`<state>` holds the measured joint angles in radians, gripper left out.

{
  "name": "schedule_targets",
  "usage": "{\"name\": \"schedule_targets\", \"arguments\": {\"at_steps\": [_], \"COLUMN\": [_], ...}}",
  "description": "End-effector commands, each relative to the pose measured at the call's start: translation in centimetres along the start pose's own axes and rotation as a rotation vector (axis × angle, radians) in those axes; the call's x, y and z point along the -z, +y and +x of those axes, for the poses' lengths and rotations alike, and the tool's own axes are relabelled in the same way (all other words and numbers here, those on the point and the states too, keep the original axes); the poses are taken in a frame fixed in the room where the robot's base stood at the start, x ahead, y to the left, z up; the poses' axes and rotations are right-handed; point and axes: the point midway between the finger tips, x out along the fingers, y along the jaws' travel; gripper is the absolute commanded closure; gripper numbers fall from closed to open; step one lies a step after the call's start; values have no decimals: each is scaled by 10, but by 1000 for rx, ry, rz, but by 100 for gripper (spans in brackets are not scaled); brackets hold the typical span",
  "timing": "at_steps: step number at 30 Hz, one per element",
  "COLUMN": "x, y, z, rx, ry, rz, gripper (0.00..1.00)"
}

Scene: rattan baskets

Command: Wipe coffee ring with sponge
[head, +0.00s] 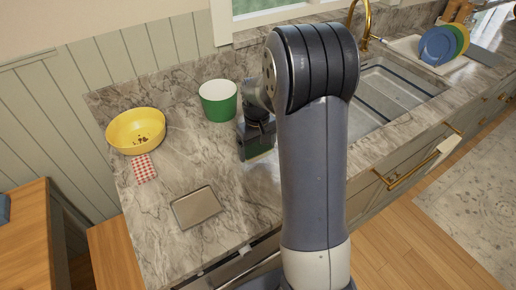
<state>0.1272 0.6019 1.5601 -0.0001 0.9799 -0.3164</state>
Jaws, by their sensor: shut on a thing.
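My gripper (257,143) is low over the marble countertop (160,230), pointing down, left of the sink. It is shut on a sponge (259,155), of which a greenish-yellow lower edge shows beneath the fingers. The sponge is at or just above the counter; I cannot tell whether it touches. I cannot make out a coffee ring on the visible marble. My arm hides the counter to the right of the gripper.
A green and white pot (218,105) stands just left of my gripper. A yellow bowl (125,138), a red checked cloth (144,168) and a flat square tray (187,219) lie further left. The sink (385,95) and colored plates (437,47) are right. Marble between pot and tray is clear.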

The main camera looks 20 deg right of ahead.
Motion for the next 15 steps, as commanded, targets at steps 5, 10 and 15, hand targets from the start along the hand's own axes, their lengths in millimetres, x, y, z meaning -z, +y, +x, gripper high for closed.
{"name": "schedule_targets", "arguments": {"at_steps": [5,10,15], "x": [-1,-1,-1], "y": [-3,-4,-4], "z": [-19,-23,-22], "rx": [0,0,0], "ry": [0,0,0], "rz": [0,0,0], "gripper": [33,33,33]}}
